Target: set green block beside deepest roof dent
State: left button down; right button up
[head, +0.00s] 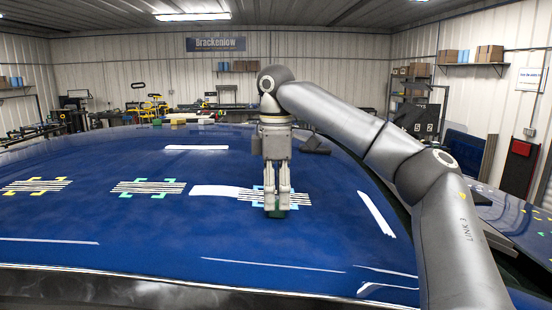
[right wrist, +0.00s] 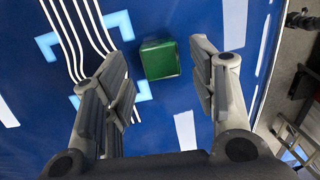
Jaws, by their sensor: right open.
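The green block (right wrist: 160,60) sits on the blue roof (right wrist: 180,20) in the right wrist view, just right of a light-blue corner-marked patch (right wrist: 82,45) with bent white lines. My right gripper (right wrist: 165,80) is open, with its fingers on either side of the block and a gap to each. In the head view my right gripper (head: 277,205) points straight down over the roof. It hides part of the light-blue patch, and the green block (head: 275,213) shows low between its fingertips. A green-marked patch (head: 148,188) and a yellow-marked patch (head: 37,186) lie to the left. My left gripper is not in view.
White light reflections (head: 376,214) lie on the glossy roof. Shelves and workbenches line the back wall. The roof's left half is clear of standing objects.

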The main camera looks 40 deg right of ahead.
aim_at(276, 203)
notch_tip(276, 203, up, 12)
jog(key=shift+f, duration=0.15)
dwell(0.6)
dwell(0.6)
